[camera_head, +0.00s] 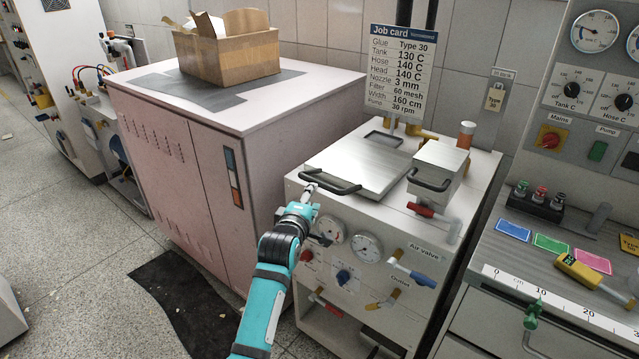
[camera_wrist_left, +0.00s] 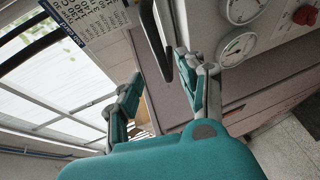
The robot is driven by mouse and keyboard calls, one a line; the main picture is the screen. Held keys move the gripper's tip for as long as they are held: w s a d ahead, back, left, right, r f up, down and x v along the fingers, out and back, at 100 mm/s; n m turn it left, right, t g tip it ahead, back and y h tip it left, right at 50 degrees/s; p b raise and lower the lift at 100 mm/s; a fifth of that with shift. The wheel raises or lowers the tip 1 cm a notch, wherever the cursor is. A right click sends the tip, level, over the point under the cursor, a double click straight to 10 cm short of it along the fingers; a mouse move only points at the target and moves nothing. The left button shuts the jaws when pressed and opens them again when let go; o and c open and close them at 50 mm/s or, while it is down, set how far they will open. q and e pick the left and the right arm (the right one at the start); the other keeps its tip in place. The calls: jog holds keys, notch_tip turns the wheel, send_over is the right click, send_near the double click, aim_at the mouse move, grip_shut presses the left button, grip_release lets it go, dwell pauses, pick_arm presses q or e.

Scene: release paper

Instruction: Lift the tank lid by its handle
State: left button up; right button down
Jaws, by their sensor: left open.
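The tank lid (camera_head: 375,165) is a flat silver plate on top of the white glue unit, lying level. Its black bar handle (camera_head: 332,184) runs along the lid's front left edge. My left gripper (camera_head: 311,190) is at the left end of this handle. In the left wrist view the fingers (camera_wrist_left: 159,70) are apart, with the dark handle (camera_wrist_left: 156,42) showing between and beyond their tips. I cannot tell whether a finger touches it. My right gripper is not in view.
A smaller box with its own black handle (camera_head: 429,184) stands right of the lid, near a red-handled valve (camera_head: 420,210). Gauges (camera_head: 367,246) and valves cover the front. A pink cabinet (camera_head: 190,190) with a cardboard box (camera_head: 228,58) stands left. A job card (camera_head: 400,70) hangs behind.

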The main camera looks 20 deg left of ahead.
aim_at(319, 185)
pick_arm(q)
jog(key=w, duration=0.3)
jog(key=w+f, duration=0.1)
jog(key=w, duration=0.5)
jog(key=shift+a+f, duration=0.2)
jog(key=shift+f, duration=0.1)
grip_shut()
